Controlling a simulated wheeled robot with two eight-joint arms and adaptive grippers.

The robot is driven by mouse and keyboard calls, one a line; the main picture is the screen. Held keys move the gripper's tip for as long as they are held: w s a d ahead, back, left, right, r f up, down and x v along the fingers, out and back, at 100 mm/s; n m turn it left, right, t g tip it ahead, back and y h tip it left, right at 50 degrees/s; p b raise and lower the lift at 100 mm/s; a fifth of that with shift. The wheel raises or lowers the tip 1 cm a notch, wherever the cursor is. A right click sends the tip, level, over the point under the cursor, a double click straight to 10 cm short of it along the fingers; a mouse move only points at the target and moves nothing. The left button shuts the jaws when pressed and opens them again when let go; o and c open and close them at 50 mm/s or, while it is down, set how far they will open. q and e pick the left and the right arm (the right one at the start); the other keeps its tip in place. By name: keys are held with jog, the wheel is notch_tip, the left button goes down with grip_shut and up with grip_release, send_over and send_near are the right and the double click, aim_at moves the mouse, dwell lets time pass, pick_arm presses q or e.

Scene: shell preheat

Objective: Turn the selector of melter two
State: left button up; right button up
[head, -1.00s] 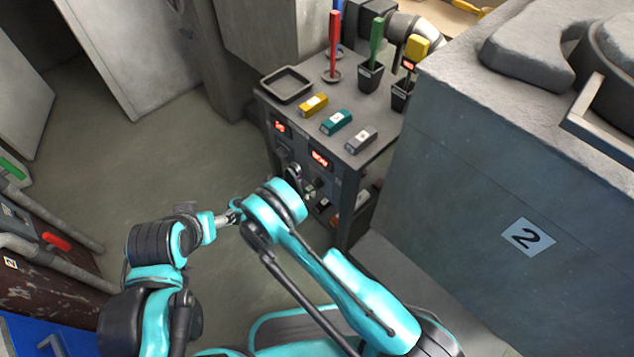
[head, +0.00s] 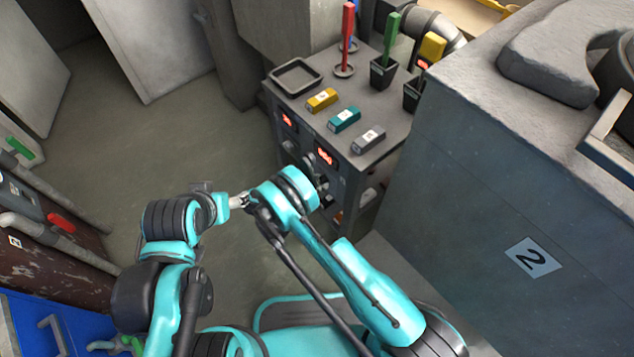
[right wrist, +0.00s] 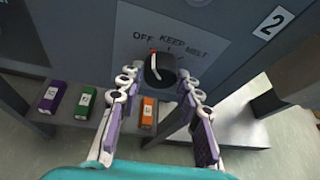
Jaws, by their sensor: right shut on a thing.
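In the right wrist view, the selector (right wrist: 160,72) is a round black knob with a pale pointer on a grey panel. The label above it reads OFF, KEEP, MELT, and a plate with a 2 (right wrist: 272,22) is at the upper right. The pointer is turned roughly upward; I cannot tell exactly which word it meets. My right gripper (right wrist: 159,82) has its fingers on both sides of the knob and is shut on it. In the head view, my own arm hides the contact at the front of the dark cabinet (head: 345,195).
Yellow, teal and grey blocks (head: 345,119) lie on the cabinet top beside a black tray (head: 296,76) and upright tools. A large grey block marked 2 (head: 500,190) stands at right. Purple, green and orange blocks (right wrist: 147,112) lie on a shelf below the knob.

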aim_at(325, 164)
jog(key=shift+m+t+y, duration=0.3)
jog(key=shift+m+t, duration=0.1)
jog(key=shift+m, duration=0.3)
jog(key=o, duration=1.2)
jog(key=shift+d, duration=0.1)
jog(key=shift+r, duration=0.1)
notch_tip(325, 164, up, 10)
jog(key=shift+f, duration=0.1)
jog(key=shift+c, duration=0.2)
